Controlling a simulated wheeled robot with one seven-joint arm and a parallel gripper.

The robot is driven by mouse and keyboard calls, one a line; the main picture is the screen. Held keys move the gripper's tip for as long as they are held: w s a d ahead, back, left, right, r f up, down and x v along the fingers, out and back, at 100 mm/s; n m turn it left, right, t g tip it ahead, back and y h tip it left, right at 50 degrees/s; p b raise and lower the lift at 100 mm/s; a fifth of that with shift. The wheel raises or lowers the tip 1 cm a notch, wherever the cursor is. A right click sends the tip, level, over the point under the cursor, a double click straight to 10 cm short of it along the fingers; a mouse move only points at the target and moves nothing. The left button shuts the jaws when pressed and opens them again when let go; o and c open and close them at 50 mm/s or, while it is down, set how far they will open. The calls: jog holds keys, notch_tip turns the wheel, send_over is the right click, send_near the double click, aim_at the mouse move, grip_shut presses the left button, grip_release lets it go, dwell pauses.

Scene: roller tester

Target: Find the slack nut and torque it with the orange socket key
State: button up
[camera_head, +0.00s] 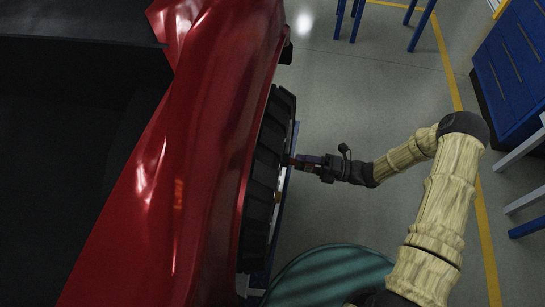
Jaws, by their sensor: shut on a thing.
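My gripper (309,162) is at the side of a red vehicle (200,130), level with its black tyre (265,165). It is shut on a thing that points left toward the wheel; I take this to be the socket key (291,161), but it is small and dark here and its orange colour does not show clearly. The tip of the key is at the wheel's outer face. I cannot tell whether it touches a nut. The wheel is seen nearly edge-on from above, so the nuts are hidden and the slack one cannot be made out.
A round green top (325,278) stands below my arm, close to the vehicle. A blue drawer cabinet (512,65) is at the upper right. Blue legs (420,25) of a stand show at the top. The grey floor between vehicle and yellow line (446,60) is mostly clear.

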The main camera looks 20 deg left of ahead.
jog(key=shift+w+d, duration=0.1)
jog(key=shift+d, duration=0.3)
jog(key=v, duration=0.4)
dwell(0.6)
jog(key=n, duration=0.6)
dwell(0.4)
jog(key=n, duration=0.4)
